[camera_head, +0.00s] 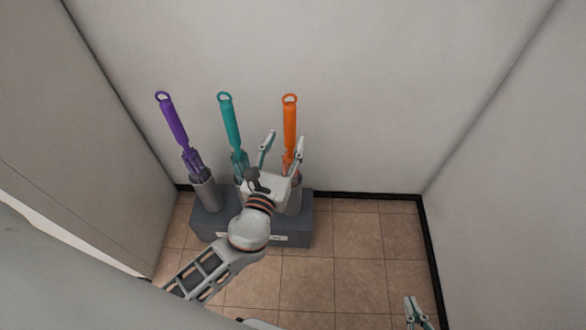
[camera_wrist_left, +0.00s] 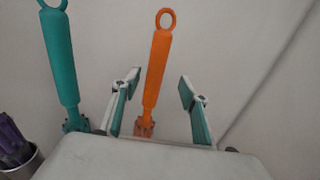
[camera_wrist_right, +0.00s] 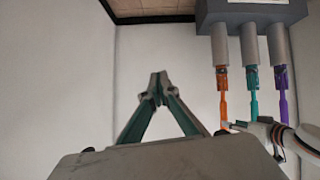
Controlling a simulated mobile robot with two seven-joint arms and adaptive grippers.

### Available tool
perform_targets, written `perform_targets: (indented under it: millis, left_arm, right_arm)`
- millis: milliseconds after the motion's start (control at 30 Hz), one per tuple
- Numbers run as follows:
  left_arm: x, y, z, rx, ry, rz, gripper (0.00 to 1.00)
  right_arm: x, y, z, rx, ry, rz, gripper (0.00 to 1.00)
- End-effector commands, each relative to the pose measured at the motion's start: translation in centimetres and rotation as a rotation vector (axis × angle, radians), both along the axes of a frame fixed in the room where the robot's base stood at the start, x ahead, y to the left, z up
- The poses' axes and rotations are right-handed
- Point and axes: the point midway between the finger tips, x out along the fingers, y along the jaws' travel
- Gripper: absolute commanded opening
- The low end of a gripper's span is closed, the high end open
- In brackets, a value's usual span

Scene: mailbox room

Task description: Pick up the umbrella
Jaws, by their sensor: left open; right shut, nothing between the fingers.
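Three folded umbrellas stand upright in grey tubes: a purple one (camera_head: 173,122), a teal one (camera_head: 230,125) and an orange one (camera_head: 290,122), each with a ring on top. My left gripper (camera_head: 282,143) is open in front of the stand. In the left wrist view the orange umbrella (camera_wrist_left: 157,70) shows between its two fingers (camera_wrist_left: 158,88), with a gap on each side; whether it lies between them in depth I cannot tell. The teal umbrella (camera_wrist_left: 60,60) is left of the fingers. My right gripper (camera_wrist_right: 157,80) is shut and empty, low at right in the head view (camera_head: 415,308).
The grey stand base (camera_head: 300,228) with its tubes (camera_head: 207,195) sits on the tiled floor near the back wall. Walls close in at left and right. The floor (camera_head: 355,240) right of the stand is clear.

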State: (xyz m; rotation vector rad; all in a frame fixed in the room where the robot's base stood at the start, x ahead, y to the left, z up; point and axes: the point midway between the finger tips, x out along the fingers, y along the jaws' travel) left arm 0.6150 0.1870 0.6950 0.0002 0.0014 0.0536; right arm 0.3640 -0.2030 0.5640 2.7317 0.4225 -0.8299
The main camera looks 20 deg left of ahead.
Motion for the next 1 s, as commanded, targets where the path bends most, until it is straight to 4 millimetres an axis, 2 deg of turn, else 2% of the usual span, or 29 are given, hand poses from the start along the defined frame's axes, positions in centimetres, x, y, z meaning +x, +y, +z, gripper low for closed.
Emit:
perform_targets:
  millis: [500, 633, 867, 1000]
  left_arm:
    - [6.2, 0.9, 0.3, -0.004, -0.002, 0.000, 0.44]
    - [7.1, 1.0, 0.3, -0.005, -0.001, -0.001, 0.44]
    - [7.2, 1.0, 0.4, -0.005, -0.001, -0.001, 0.44]
    - [7.1, 1.0, 0.3, -0.005, -0.001, -0.001, 0.08]
  right_arm:
    - [0.1, 0.1, 0.0, 0.002, -0.003, 0.002, 0.00]
    - [0.1, 0.2, 0.1, 0.003, -0.004, 0.003, 0.00]
    - [0.2, 0.2, 0.1, 0.004, -0.005, 0.003, 0.00]
    - [0.2, 0.2, 0.2, 0.004, -0.005, 0.003, 0.00]
